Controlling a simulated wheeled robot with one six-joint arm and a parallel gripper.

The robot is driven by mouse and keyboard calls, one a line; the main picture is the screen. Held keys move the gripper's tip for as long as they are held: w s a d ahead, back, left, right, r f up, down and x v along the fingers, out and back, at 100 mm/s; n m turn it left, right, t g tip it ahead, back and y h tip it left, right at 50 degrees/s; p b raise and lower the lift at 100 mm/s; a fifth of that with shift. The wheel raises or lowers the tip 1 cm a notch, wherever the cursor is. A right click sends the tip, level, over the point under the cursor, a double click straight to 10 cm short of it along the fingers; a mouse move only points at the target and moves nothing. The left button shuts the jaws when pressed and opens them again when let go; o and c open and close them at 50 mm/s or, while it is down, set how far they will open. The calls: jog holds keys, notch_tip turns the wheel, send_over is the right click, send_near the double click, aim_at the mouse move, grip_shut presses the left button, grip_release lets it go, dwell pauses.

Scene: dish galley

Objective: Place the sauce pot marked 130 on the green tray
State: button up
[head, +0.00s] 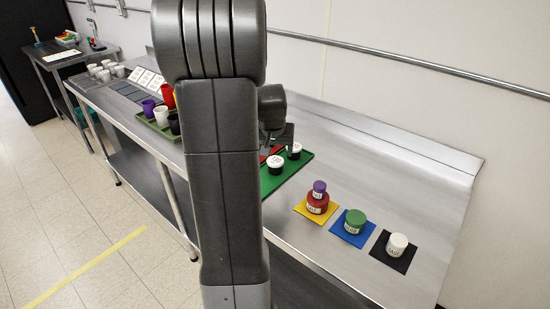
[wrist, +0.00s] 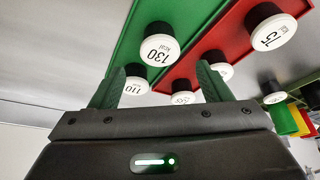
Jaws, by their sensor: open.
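The sauce pot marked 130 (wrist: 158,50) is black with a white lid and stands on the green tray (wrist: 190,12) in the wrist view. A pot marked 110 (wrist: 135,85) is beside it, partly behind my left finger. My gripper (wrist: 160,76) is open and empty, its fingertips just short of the 130 pot, which appears roughly in line with the gap. In the head view, the green tray (head: 303,161) carries two visible white-lidded pots, the nearer (head: 275,165) and the farther (head: 294,151); their labels are too small to read. My arm hides part of the tray there.
A red tray (wrist: 233,40) adjoins the green one, with several similar pots.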

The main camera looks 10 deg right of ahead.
aim_at(275, 161)
jog(key=shift+v, duration=2.3)
jog(key=x, duration=1.2)
jog(key=shift+f, duration=0.3)
jog(key=shift+r+p, duration=0.25)
jog(key=shift+p, duration=0.05)
